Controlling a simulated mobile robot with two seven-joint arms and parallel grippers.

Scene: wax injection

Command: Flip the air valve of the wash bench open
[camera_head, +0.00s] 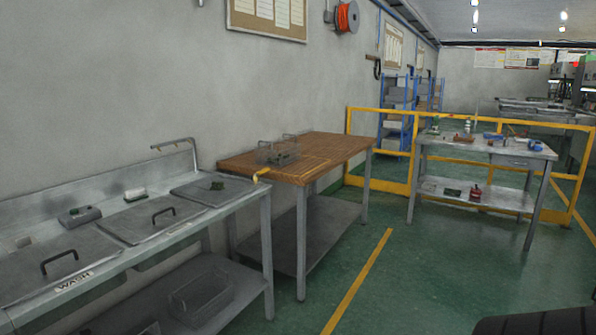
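The wash bench (166,248) runs along the left wall, a steel bench with a "WASH" label (74,281) on its front edge. A small yellow lever (262,174), which looks like the air valve, sticks out at the bench's far right end, close to the wooden table's near corner. It is too small to tell its exact setting. Neither of my grippers shows in this view.
Lids with black handles (164,213) cover the wash basins. A wooden-topped table (335,148) with a wire basket (277,152) adjoins the bench. A steel table (486,148) stands at right before a yellow railing (363,114). Green floor (420,272) is clear in front.

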